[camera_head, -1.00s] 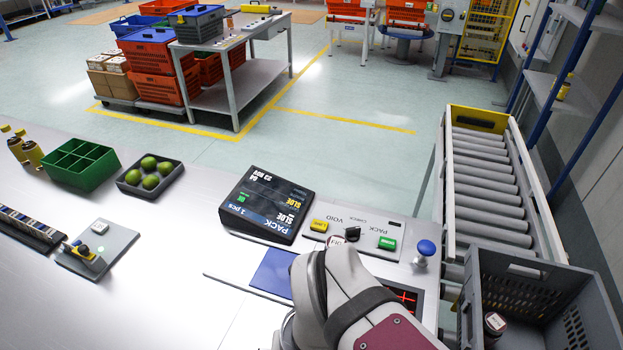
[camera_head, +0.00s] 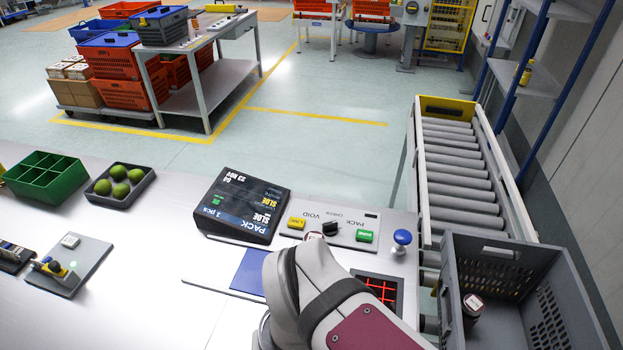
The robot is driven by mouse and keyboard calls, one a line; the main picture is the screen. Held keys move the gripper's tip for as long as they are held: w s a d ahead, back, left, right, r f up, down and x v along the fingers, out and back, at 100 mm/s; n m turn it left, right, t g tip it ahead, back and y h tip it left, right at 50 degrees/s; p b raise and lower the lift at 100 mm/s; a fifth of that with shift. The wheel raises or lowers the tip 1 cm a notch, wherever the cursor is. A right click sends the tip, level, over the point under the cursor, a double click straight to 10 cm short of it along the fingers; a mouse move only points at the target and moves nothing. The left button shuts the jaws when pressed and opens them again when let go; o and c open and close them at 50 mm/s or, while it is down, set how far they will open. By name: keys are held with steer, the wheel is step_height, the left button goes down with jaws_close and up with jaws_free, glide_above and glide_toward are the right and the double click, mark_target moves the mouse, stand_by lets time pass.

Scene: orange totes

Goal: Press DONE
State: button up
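The lettering on the button faces is too small to read, so I cannot tell which says DONE.
A dark display (camera_head: 243,205) stands left of the panel, near a blue mat (camera_head: 249,272). A red-lit grid (camera_head: 382,288) lies right of my arm. A grey crate (camera_head: 505,252) holding a jar (camera_head: 472,307) stands right, before a roller conveyor (camera_head: 458,180). Limes sit in a tray (camera_head: 103,187).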

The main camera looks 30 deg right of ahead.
jaws_close()
stand_by(1.4)
